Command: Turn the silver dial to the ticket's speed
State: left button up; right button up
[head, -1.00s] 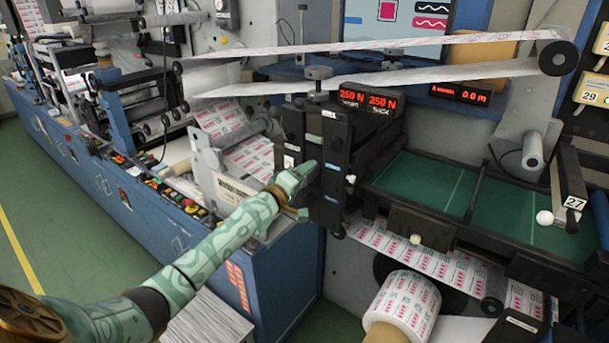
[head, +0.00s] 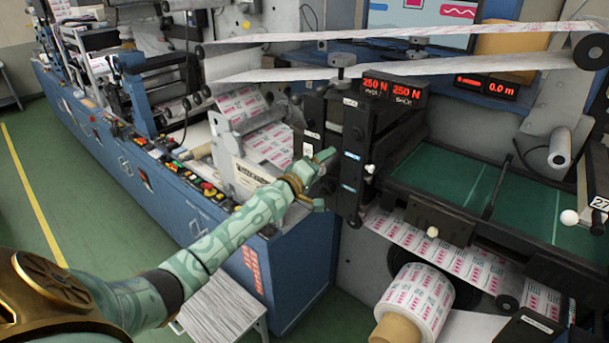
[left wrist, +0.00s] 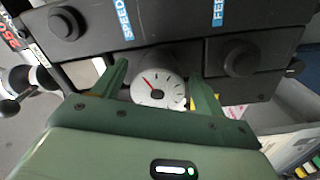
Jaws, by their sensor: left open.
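The silver dial (left wrist: 158,88) has a pale round face with dark tick marks and a red pointer aimed to the upper left. It shows in the left wrist view, below the blue SPEED label (left wrist: 127,20). My left gripper (left wrist: 159,76) is open, with one finger on each side of the dial; I cannot tell whether they touch it. In the head view the left gripper (head: 325,181) is at the left side of the black control unit (head: 352,155), and the dial is hidden there. I cannot make out the ticket. My right gripper is not in view.
Two black knobs (left wrist: 65,23) (left wrist: 239,56) sit on the panel near the dial. Red displays (head: 390,88) stand above the unit. A green-topped table (head: 440,172) lies to the right, and a printed roll (head: 417,300) is below. Open floor (head: 30,190) is at the left.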

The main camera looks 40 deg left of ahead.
pick_arm(q)
jog(key=s+a+p, duration=0.1)
jog(key=s, duration=1.4)
jog(key=shift+s+a, duration=0.2)
